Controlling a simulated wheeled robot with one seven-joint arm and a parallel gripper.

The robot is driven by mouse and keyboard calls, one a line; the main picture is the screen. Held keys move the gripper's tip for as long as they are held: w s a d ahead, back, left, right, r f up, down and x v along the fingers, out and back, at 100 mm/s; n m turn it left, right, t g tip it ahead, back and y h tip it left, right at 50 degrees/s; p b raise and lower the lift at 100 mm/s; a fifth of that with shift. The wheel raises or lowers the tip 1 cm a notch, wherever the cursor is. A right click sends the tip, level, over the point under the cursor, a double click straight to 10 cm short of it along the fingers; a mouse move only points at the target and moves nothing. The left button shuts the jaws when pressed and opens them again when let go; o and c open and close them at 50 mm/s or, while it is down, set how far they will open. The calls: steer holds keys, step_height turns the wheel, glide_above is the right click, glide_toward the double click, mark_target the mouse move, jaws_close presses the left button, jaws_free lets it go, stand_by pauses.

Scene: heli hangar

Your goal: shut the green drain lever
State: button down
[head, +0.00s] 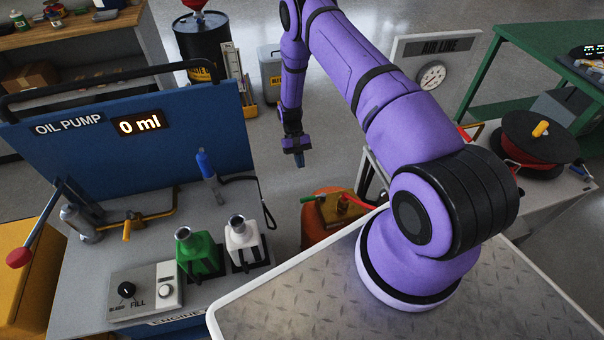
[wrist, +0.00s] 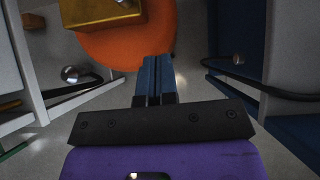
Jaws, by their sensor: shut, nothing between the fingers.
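A small lever with a green grip (head: 313,198) sticks out to the left from a brass block (head: 343,208) on top of an orange drum (head: 318,232). A red-handled lever (head: 358,202) sticks out on the block's right side. My gripper (head: 299,163) hangs pointing down, above and beyond the green lever in the head view, apart from it. In the wrist view my gripper's blue fingers (wrist: 155,70) are together and empty. The brass block (wrist: 108,14) and orange drum (wrist: 115,48) lie ahead of them there. The green lever is not visible in the wrist view.
The blue oil pump bench (head: 120,215) stands left, with a black hose loop (head: 268,205) hanging off its edge. A white cart with a hose reel (head: 535,145) is right. My arm crosses above the drum's right side. Open floor (head: 345,110) lies behind.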

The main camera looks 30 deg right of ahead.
steer(key=shift+v, duration=1.6)
step_height(320, 180, up, 30)
steer(key=w+a+t+h, duration=0.1)
steer(key=w+a+t, duration=0.1)
steer(key=w+t, duration=0.15)
steer(key=s+a+r+n+t, duration=0.15)
steer(key=s+r, duration=0.35)
steer(key=r, duration=0.5)
steer(key=s+a+r+t, duration=0.2)
steer(key=s+r, duration=0.4)
steer(key=r, duration=0.4)
steer(key=s+a+r+t, duration=0.1)
steer(key=s+r+t, duration=0.2)
steer(key=s, duration=0.9)
steer(key=s+a+r+n+t, duration=0.1)
steer(key=s+r+t, duration=0.2)
steer(key=s, duration=0.9)
step_height(320, 180, up, 3)
steer(key=shift+s+r+h, duration=0.1)
steer(key=shift+s+h, duration=0.2)
steer(key=shift+h, duration=0.1)
